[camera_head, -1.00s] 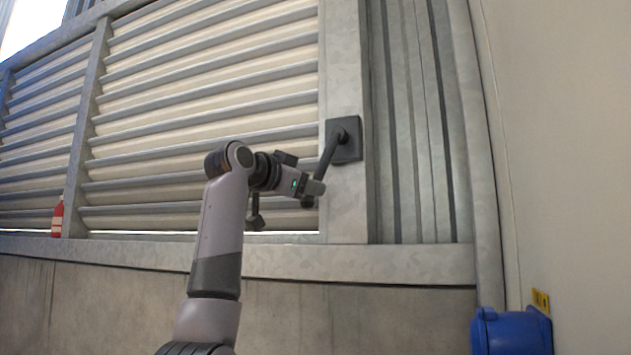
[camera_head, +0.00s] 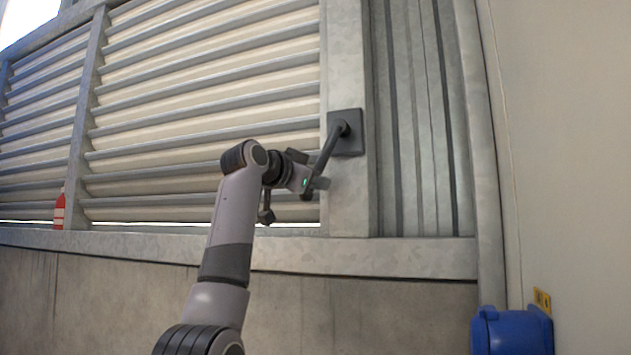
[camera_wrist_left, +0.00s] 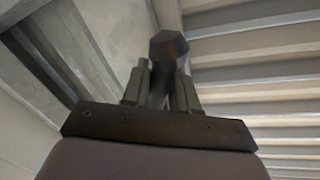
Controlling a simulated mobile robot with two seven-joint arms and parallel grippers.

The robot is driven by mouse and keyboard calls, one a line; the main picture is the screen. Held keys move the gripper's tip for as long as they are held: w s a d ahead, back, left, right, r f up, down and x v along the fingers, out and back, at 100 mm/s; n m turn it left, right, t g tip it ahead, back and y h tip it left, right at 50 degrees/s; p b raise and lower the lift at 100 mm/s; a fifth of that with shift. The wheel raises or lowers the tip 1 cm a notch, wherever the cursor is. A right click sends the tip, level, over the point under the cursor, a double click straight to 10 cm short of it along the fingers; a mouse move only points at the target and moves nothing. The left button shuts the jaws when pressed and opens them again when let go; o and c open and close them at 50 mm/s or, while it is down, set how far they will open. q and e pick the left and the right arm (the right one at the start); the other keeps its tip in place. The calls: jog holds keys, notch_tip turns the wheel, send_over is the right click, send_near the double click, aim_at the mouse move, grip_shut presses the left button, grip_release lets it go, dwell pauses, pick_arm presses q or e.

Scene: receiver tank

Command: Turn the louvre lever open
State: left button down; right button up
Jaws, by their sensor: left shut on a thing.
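The louvre lever (camera_head: 329,146) is a dark grey bar on a square dark plate (camera_head: 347,133) fixed to the galvanised post right of the louvres (camera_head: 200,120). It slopes down and to the left from its pivot. My left gripper (camera_head: 312,188) is shut on the lever near its lower end. My right gripper is not in view.
A galvanised ledge (camera_head: 400,256) runs below the louvres above a concrete wall (camera_head: 370,315). A red bottle-like object (camera_head: 60,212) stands on the ledge at left. A blue container (camera_head: 512,332) is at lower right, near a yellow label (camera_head: 542,299).

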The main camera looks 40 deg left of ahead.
pick_arm(q)
jog(key=shift+s+a+r+m, duration=0.2)
jog(key=shift+a+r+m, duration=0.2)
jog(key=shift+a+m, duration=0.15)
jog(key=shift+s+a+r+m, duration=0.2)
jog(key=shift+a+r+m, duration=0.2)
jog(key=shift+a+m, duration=0.15)
jog(key=shift+s+a+r+m+g, duration=0.15)
jog(key=shift+a+r+m+g, duration=0.15)
jog(key=shift+a+r+m, duration=0.3)
jog(key=shift+s+a+r+m+g, duration=0.15)
jog(key=shift+a+r+m+g, duration=0.25)
jog(key=shift+m, duration=0.4)
jog(key=shift+d, duration=0.1)
jog(key=c, duration=1)
grip_release()
jog(key=s+b, duration=0.4)
jog(key=s, duration=0.3)
jog(key=shift+d+r, duration=0.4)
